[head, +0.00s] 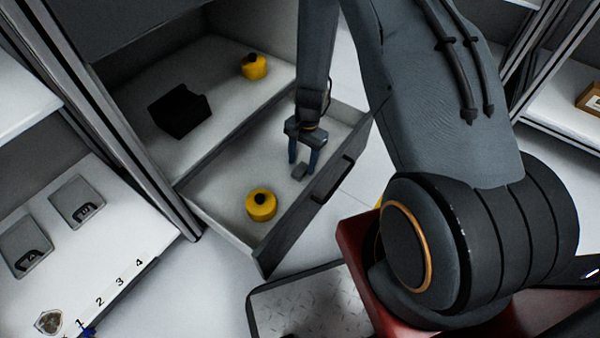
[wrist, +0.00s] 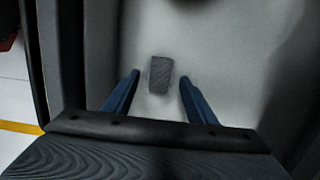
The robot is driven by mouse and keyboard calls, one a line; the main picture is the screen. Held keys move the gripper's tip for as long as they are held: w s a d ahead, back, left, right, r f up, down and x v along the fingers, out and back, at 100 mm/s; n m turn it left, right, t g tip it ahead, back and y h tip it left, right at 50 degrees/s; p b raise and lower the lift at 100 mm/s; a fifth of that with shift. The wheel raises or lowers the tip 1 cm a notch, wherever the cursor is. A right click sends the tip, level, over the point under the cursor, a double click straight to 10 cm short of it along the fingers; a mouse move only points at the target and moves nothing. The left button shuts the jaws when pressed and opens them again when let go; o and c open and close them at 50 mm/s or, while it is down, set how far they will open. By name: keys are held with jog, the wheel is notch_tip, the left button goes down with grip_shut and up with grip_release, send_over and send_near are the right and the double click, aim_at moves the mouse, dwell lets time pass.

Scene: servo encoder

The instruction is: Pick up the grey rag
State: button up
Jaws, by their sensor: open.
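The grey rag (head: 300,172) is a small dark grey block-like piece lying on the floor of the open drawer (head: 228,212), near its front wall. In the wrist view the rag (wrist: 161,74) lies upright in the picture, slightly beyond and between the two blue fingertips. My gripper (head: 303,160) points down into the drawer with its fingers apart. In the wrist view my gripper (wrist: 157,78) is open, with a clear gap on both sides of the rag. Neither finger is seen touching it.
A yellow round object (head: 261,205) sits in the same drawer to the left. Another yellow object (head: 254,67) and a black box (head: 180,110) stand on the shelf behind. The drawer's front wall (head: 318,190) is close to my gripper. A numbered shelf (head: 100,270) is at left.

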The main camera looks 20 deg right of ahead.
aim_at(301, 168)
jog(key=f, duration=0.2)
jog(key=shift+s+a+f+b, duration=0.1)
jog(key=shift+a+f+b, duration=0.1)
jog(key=shift+f+b, duration=0.2)
jog(key=shift+r, duration=0.1)
jog(key=shift+c, duration=0.3)
jog(key=c, duration=1.1)
jog(key=shift+r, duration=0.1)
notch_tip(301, 168, up, 10)
jog(key=p, duration=0.4)
